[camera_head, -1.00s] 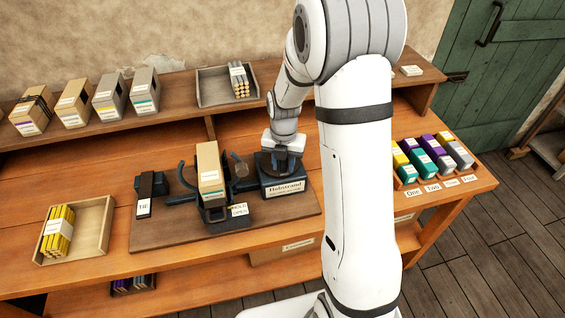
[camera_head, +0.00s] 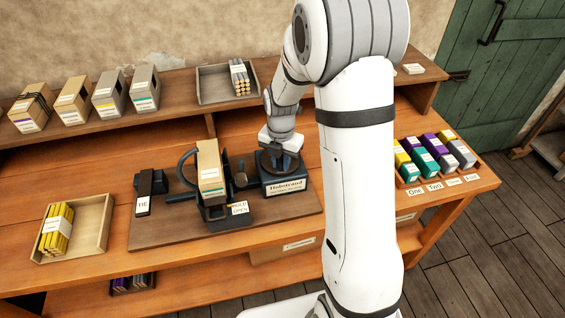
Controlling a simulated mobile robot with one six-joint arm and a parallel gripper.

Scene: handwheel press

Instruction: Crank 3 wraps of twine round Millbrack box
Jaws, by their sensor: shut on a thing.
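A tan box (camera_head: 208,160) with a white label stands upright in the dark cradle of the wrapping machine (camera_head: 237,216); the label is too small to read. A dark curved arm (camera_head: 184,160) is at its left and a small round spool-like part (camera_head: 240,181) at its right. My gripper (camera_head: 277,150) is over the top of the dark crank unit (camera_head: 285,187) with a white nameplate, to the right of the box. It is shut on the crank handle, mostly hidden by the gripper. I cannot make out twine around this box.
Boxes (camera_head: 106,97) stand on the back shelf, the leftmost wrapped with dark cord. A grey tray (camera_head: 208,89) holds pale rods. A wooden tray (camera_head: 96,222) holds yellow sticks. A dark block (camera_head: 144,190) labelled TIE stands left. Coloured packs (camera_head: 424,160) stand right.

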